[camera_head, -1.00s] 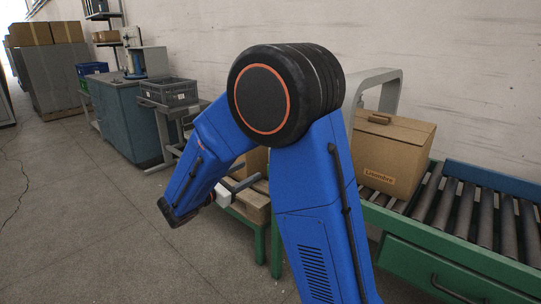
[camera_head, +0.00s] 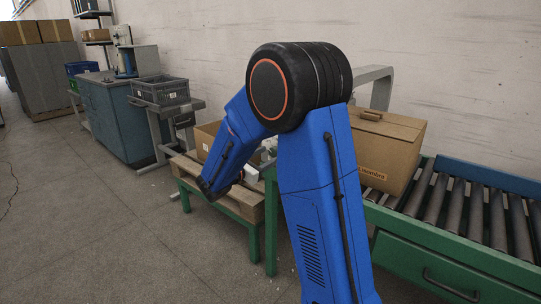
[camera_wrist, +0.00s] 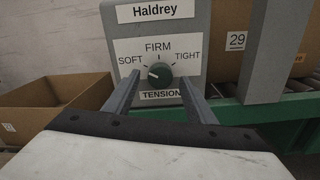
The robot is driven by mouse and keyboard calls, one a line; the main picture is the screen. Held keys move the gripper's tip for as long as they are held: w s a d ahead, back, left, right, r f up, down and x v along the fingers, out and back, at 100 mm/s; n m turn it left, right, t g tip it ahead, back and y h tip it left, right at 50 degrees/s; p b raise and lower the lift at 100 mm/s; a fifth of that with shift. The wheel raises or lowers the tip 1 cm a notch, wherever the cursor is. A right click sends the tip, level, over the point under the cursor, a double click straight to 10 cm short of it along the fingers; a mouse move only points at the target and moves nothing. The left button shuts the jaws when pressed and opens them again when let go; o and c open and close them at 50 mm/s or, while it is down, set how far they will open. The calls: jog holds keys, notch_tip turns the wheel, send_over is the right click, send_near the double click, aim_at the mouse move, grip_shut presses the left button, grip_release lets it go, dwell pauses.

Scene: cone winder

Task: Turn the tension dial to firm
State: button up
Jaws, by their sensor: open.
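The tension dial (camera_wrist: 160,74) is a dark green round knob on a grey panel (camera_wrist: 190,18) in the wrist view. Labels SOFT, FIRM and TIGHT run around its top, with TENSION below. Its pale pointer mark is on the left side, towards SOFT rather than up at FIRM. My gripper (camera_wrist: 160,80) is open, one finger on each side of the dial's lower part in the picture. I cannot tell whether the fingers touch it. In the head view my blue arm hides the dial.
An open cardboard box (camera_wrist: 60,98) lies left of the panel. A grey post (camera_wrist: 268,50) stands at right.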

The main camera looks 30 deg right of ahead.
jog(key=shift+x, duration=1.1)
jog(key=shift+c, duration=0.4)
jog(key=c, duration=1)
jog(key=shift+o, duration=0.2)
jog(key=shift+m, duration=0.4)
jog(key=m, duration=0.5)
jog(key=shift+m, duration=0.3)
jog(key=m, duration=0.5)
jog(key=shift+m, duration=0.3)
